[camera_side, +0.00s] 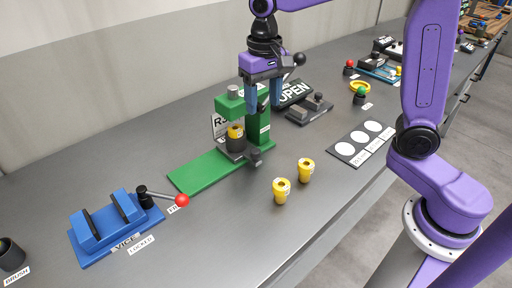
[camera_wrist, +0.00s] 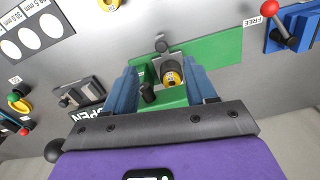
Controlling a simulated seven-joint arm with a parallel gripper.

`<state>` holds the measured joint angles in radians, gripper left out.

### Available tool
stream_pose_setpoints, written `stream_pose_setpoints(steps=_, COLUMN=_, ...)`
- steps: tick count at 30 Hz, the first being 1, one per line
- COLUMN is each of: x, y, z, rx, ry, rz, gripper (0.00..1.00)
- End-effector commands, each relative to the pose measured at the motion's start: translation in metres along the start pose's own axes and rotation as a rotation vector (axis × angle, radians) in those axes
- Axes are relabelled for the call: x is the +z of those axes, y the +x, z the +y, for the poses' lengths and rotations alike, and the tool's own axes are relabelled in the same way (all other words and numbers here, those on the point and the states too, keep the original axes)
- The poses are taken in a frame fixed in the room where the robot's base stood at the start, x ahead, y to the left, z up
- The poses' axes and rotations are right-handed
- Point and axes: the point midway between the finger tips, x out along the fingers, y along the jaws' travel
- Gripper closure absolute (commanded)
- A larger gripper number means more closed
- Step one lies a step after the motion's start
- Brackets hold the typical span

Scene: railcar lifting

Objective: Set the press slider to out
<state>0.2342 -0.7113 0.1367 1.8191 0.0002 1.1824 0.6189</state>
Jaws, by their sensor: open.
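The green press stands mid-bench in the side view, with its long base plate (camera_side: 200,173) and its head (camera_side: 230,106). The dark slider (camera_side: 237,148) carries a cup with a yellow part (camera_side: 236,132) in it, seemingly below the head. A grey block-like handle (camera_side: 254,158) sticks out at the slider's front. My gripper (camera_side: 265,108) is open and points down beside the press head and column, above the handle's level. In the wrist view the slider's yellow part (camera_wrist: 172,77) shows between the fingers, with the handle (camera_wrist: 161,45) beyond them. I cannot tell whether a finger touches the press.
Two yellow parts (camera_side: 282,191) (camera_side: 305,170) stand in front of the press. A blue vice (camera_side: 115,225) with a red-knobbed lever is at left. An OPEN sign (camera_side: 295,92) and a grey device (camera_side: 310,109) sit behind right. A panel with white discs (camera_side: 360,144) lies right.

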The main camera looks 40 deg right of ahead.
Motion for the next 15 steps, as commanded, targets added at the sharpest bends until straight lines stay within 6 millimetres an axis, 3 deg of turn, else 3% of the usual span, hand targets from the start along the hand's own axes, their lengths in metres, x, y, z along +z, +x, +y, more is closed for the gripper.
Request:
stream_pose_setpoints(steps=6, x=-0.029, y=-0.003, z=0.002, rx=0.002, ry=0.150, rz=-0.003, gripper=0.44)
stream_pose_setpoints(steps=11, x=-0.033, y=0.000, z=0.002, rx=0.003, ry=0.175, rz=-0.004, gripper=0.44)
stream_pose_setpoints(steps=15, x=-0.032, y=0.015, z=0.003, rx=0.005, ry=0.173, rz=-0.006, gripper=0.44)
